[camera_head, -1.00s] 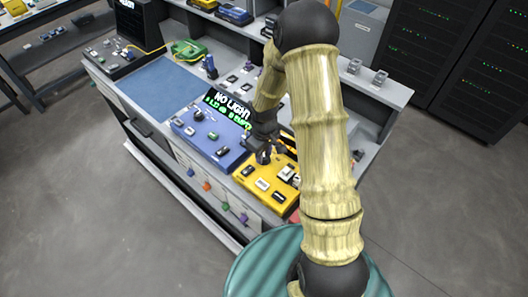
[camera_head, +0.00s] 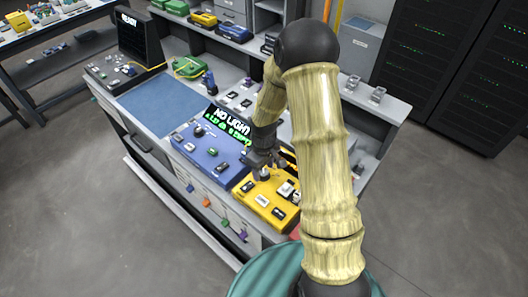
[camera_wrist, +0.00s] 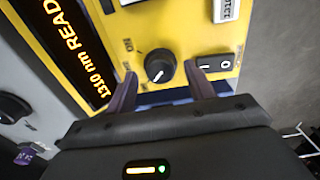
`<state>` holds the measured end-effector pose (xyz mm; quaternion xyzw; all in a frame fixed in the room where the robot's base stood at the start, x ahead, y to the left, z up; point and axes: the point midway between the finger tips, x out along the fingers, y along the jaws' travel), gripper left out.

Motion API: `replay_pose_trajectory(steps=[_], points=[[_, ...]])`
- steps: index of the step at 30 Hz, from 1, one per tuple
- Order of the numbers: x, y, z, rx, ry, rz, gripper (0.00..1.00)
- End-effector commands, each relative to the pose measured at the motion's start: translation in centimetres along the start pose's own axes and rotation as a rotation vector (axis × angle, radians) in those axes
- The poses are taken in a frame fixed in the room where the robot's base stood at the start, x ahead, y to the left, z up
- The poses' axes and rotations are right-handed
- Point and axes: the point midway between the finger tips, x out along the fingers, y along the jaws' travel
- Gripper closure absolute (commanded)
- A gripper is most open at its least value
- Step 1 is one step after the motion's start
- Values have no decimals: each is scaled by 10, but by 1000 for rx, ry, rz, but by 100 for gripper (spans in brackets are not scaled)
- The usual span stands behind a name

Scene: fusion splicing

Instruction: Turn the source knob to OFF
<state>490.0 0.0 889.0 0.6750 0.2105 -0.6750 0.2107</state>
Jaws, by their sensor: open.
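The black source knob (camera_wrist: 160,66) sits on the yellow source box (camera_head: 265,201), and its white pointer line faces the lower left in the wrist view. My gripper (camera_wrist: 161,74) is open, with one finger on each side of the knob. I cannot tell whether the fingers touch it. In the head view my gripper (camera_head: 262,169) is over the back part of the yellow box and hides the knob there. The box's display (camera_wrist: 80,55) reads "1310 nm READY".
A rocker switch (camera_wrist: 215,67) lies just right of the right finger. The blue box (camera_head: 205,150) stands left of the yellow one, with a display (camera_head: 232,120) reading "NO LIGHT". A blue mat (camera_head: 160,101) lies further left, clear on top.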

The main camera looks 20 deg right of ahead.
Motion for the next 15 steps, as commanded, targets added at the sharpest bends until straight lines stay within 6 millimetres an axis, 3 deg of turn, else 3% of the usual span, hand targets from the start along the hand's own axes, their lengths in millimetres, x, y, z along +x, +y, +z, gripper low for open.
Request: replay_pose_trajectory(steps=[5, 15], points=[[-24, 0, 0, 1, 4, 2, 46], [-92, 2, -1, 2, 5, 4, 46]])
